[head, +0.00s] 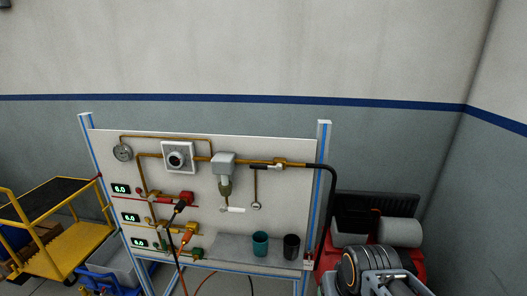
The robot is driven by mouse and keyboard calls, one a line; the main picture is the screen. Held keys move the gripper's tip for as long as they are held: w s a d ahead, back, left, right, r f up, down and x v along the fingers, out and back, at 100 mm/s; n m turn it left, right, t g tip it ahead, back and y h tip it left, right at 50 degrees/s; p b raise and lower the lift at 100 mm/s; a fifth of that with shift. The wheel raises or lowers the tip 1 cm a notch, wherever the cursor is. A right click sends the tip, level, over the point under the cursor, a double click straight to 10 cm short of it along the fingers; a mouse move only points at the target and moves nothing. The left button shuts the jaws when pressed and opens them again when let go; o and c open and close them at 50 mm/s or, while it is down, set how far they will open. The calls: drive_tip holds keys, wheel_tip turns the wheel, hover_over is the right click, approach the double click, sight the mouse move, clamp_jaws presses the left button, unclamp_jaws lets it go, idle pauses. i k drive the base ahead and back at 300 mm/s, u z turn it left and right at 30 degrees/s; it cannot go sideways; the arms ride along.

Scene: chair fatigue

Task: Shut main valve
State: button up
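The main valve appears to be the brass fitting (281,162) on the upper pipe at the right of the white panel (290,215), just before the black hose (331,190). A dark lever (261,166) seems to lie along the pipe at its left; the fitting is small in view and its exact setting is hard to read. A grey and black jointed piece that looks like part of my arm is at the bottom right, well apart from the valve.
The panel carries a round gauge (122,152), a grey filter unit (223,164) and several small displays. Two cups, one teal (260,244) and one black (291,246), stand on its grey shelf (225,246). A yellow cart (70,247) is left; a red machine (412,268) is right.

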sight(264, 167)
drive_tip(key=u, duration=0.55)
drive_tip(key=k, duration=0.65)
drive_tip(key=u, duration=1.05)
drive_tip(key=i, duration=1)
drive_tip(key=z, duration=0.55)
drive_tip(key=i, duration=0.5)
drive_tip(key=z, duration=0.45)
